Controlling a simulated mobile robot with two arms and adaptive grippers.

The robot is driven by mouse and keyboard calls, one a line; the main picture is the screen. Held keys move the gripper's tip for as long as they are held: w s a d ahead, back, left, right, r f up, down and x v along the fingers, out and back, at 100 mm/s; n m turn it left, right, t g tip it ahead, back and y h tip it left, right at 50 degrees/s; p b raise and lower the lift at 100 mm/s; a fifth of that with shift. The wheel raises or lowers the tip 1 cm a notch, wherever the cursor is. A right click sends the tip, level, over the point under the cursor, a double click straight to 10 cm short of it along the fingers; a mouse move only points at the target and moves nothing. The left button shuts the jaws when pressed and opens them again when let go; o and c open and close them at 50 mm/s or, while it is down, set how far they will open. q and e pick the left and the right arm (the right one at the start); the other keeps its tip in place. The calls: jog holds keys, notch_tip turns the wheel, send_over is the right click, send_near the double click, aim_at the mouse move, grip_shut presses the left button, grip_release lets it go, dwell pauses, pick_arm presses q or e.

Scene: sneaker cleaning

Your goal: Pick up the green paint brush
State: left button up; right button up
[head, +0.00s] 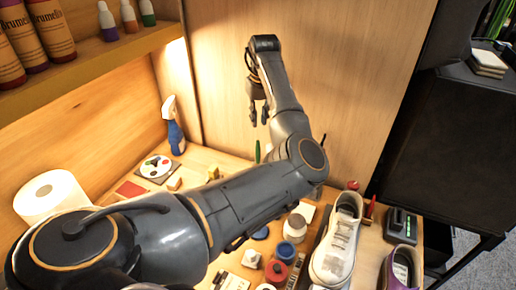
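A thin green upright piece (258,152), likely the green paint brush, shows just above my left arm at the middle of the bench. Its lower part is hidden behind the arm. My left gripper (259,114) hangs pointing down above it, in front of the wooden back panel. Its two fingers are apart with nothing visible between them. A clear gap shows in the picture between the fingertips and the green piece. My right gripper is not in view.
The wooden bench holds a spray bottle (174,127), a paper roll (50,194), a palette disc (156,167), several jars and a white sneaker (337,243). A shelf with bottles (100,62) is at upper left. My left arm covers much of the bench.

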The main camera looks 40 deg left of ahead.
aim_at(258, 141)
pick_arm(q)
jog(key=f, duration=0.5)
jog(key=shift+w+a+f+p, duration=0.25)
jog(key=shift+a+f+p, duration=0.05)
jog(key=shift+a, duration=0.1)
jog(key=f, duration=0.2)
jog(key=f+p, duration=0.1)
jog(key=f, duration=0.1)
jog(key=shift+w+a+f, duration=0.1)
jog(key=shift+a+f, duration=0.1)
jog(key=shift+f, duration=0.55)
grip_shut()
